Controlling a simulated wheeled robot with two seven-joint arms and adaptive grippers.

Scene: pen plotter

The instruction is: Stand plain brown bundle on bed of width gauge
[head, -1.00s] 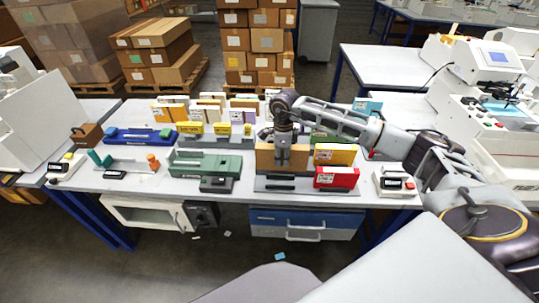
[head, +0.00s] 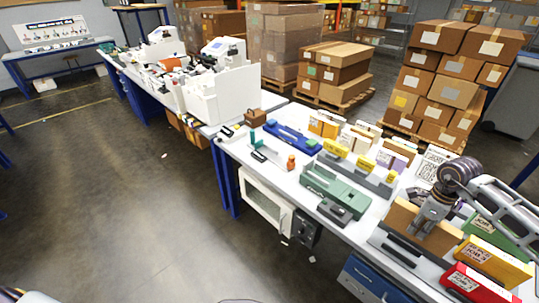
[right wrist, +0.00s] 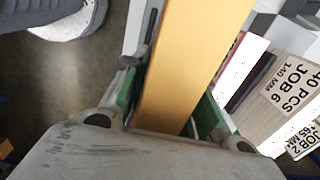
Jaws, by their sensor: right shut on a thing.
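The plain brown bundle (head: 402,217) stands upright in the head view, at the right part of the table. My right gripper (head: 432,214) is shut on it from above, and hides part of its face. In the right wrist view the bundle shows as a tan slab (right wrist: 192,60) between the fingers (right wrist: 170,108). Its lower edge is close to a grey rack (head: 412,258); I cannot tell whether it touches. A pale gauge with a teal upright and an orange knob (head: 270,153), likely the width gauge, stands further left with its bed empty. My left gripper is out of view.
Yellow (head: 493,262) and red (head: 472,284) labelled bundles are right of my gripper.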

